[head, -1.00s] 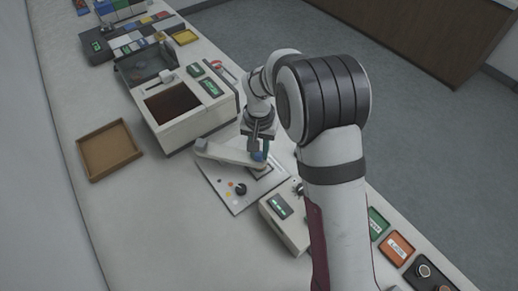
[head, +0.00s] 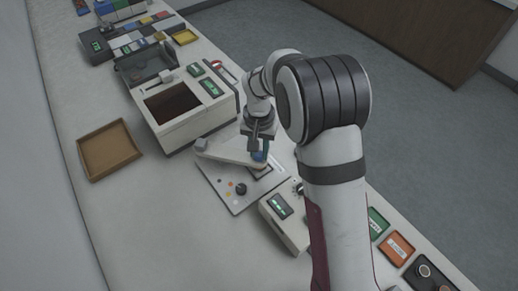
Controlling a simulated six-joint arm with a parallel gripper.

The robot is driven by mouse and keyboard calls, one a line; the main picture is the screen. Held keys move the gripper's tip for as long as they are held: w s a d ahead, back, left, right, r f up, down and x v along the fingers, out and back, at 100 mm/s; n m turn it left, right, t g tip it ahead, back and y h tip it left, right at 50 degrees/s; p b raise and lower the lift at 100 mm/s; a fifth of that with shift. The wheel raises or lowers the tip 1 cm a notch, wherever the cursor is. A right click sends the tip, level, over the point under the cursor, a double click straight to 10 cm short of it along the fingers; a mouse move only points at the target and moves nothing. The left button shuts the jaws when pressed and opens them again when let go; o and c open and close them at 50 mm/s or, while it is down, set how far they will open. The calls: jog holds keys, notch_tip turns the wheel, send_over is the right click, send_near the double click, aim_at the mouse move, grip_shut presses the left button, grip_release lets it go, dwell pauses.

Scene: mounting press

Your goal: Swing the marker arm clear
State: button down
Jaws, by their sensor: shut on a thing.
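The marker arm (head: 226,151) is a pale, tapering bar lying across a light grey base plate (head: 238,205). Its pivot end sits at the plate's upper left and its other end reaches to the right, over the plate's upper right part. My gripper (head: 260,152) points down at that right end. It is shut on a blue knob (head: 259,157) there. The fingers partly cover the knob. A black knob (head: 241,188) and several small coloured dots are on the plate below the marker arm.
A white machine with a dark open well (head: 172,104) stands behind the plate. A small device with a green display (head: 282,208) stands close at the plate's right. An empty brown tray (head: 108,150) lies at left. The bench between tray and plate is clear.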

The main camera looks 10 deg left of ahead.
jog(key=shift+w+n, duration=0.95)
jog(key=shift+n, duration=0.05)
jog(key=w+n, duration=0.3)
jog(key=shift+w+a, duration=0.15)
jog(key=shift+a, duration=0.2)
jog(key=w+n, duration=0.1)
jog(key=w+a+n, duration=0.1)
jog(key=shift+n, duration=0.4)
jog(key=shift+w+a+n, duration=0.75)
jog(key=shift+w+n, duration=0.15)
jog(key=shift+n, duration=0.4)
jog(key=c, duration=0.7)
grip_release()
jog(key=shift+r, duration=0.1)
